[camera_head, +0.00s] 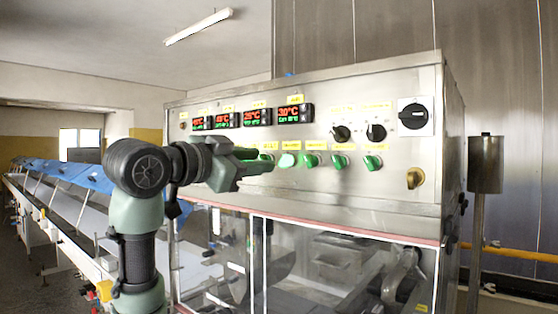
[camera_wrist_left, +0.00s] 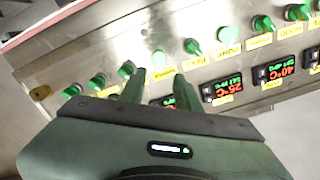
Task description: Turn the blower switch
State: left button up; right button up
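A row of green rotary switches runs along the steel control panel (camera_head: 230,180). One green switch (camera_wrist_left: 159,60) lies between and just beyond the fingertips; contact is unclear. My right gripper is not seen.
Red and green temperature displays (camera_head: 257,117) sit above the switches. Two black knobs (camera_head: 341,133), a large black rotary switch (camera_head: 413,116) and a brass knob (camera_head: 415,178) are further right. Clear covers (camera_head: 330,262) lie below the panel. A conveyor with blue covers (camera_head: 50,172) stretches off left.

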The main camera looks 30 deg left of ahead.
aim_at(282, 161)
pick_arm(q)
jog(key=w, duration=0.2)
jog(key=w+p, duration=0.1)
jog(key=w, duration=0.2)
jog(key=w+p, duration=0.1)
jog(key=w, duration=0.1)
jog(key=shift+w+d, duration=0.2)
jog(key=shift+d, duration=0.15)
jog(key=shift+w+f, duration=0.15)
jog(key=shift+w, duration=0.05)
jog(key=shift+c, duration=0.3)
grip_shut()
